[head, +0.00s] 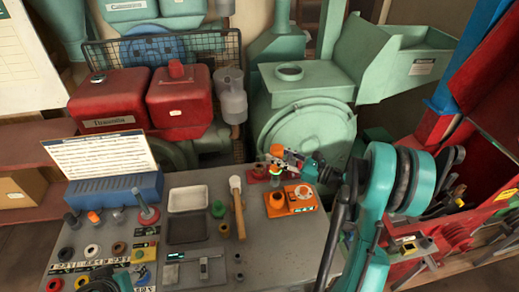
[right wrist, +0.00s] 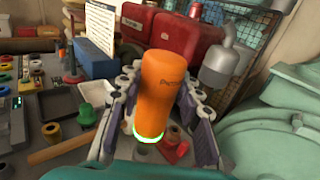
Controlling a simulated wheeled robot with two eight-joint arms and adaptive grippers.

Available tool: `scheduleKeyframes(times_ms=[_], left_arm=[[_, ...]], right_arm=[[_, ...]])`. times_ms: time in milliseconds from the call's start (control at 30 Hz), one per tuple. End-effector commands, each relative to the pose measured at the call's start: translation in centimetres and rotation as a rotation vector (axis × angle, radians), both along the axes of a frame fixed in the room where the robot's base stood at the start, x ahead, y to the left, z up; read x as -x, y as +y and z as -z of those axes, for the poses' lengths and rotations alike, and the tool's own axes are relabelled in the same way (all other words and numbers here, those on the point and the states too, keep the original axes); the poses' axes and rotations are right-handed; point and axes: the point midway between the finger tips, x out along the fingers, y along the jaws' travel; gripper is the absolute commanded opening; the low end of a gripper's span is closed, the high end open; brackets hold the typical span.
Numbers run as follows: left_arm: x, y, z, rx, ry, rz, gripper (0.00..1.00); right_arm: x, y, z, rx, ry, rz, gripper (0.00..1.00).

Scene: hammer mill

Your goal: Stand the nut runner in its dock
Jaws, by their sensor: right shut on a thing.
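The nut runner is an orange cylinder (right wrist: 165,90) with a glowing green ring at its lower end. My right gripper (right wrist: 160,120) is shut on it, with a finger on each side. It looks near upright in the right wrist view. In the head view the right gripper (head: 284,162) and the nut runner's orange top (head: 276,151) are small, above the back right of the bench. An orange block (head: 300,207) with a round orange piece on it lies just in front; it may be the dock, but I cannot tell. My left gripper is not clearly in view.
A red-based piece (head: 257,173) stands beside the held tool. A wooden-handled mallet (head: 238,208), a white tray (head: 188,198) and a blue rack (head: 115,190) are to the left. The green mill (head: 305,120) rises behind the bench, and red cabinets (head: 490,130) are at right.

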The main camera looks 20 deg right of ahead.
Motion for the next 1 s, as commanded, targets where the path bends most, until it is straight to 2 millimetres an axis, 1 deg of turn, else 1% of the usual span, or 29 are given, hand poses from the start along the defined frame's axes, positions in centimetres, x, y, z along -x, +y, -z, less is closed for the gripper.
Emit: scheduleKeyframes(times_ms=[33, 100, 233, 367, 733, 1000], left_arm=[[0.0, 0.0, -0.2, 0.0, 0.0, 0.0, 0.49], [0.0, 0.0, -0.3, 0.0, 0.0, 0.0, 0.49], [0.0, 0.0, -0.2, 0.0, 0.0, 0.0, 0.49], [0.0, 0.0, 0.1, 0.0, 0.0, 0.0, 0.49], [0.0, 0.0, 1.7, 0.0, 0.0, 0.0, 0.49], [0.0, 0.0, 1.8, 0.0, 0.0, 0.0, 0.49]], right_arm=[[0.7, -0.7, -0.3, -0.003, -0.002, -0.012, 0.0], [1.4, -1.0, -0.4, -0.003, -0.002, -0.034, 0.0], [2.1, -1.3, -0.3, -0.003, -0.001, -0.053, 0.0], [2.1, -1.3, 0.2, -0.003, -0.001, -0.056, 0.0], [2.1, -1.3, 2.8, -0.003, -0.001, -0.055, 0.0], [2.1, -1.2, 3.1, -0.003, -0.001, -0.055, 0.0]])
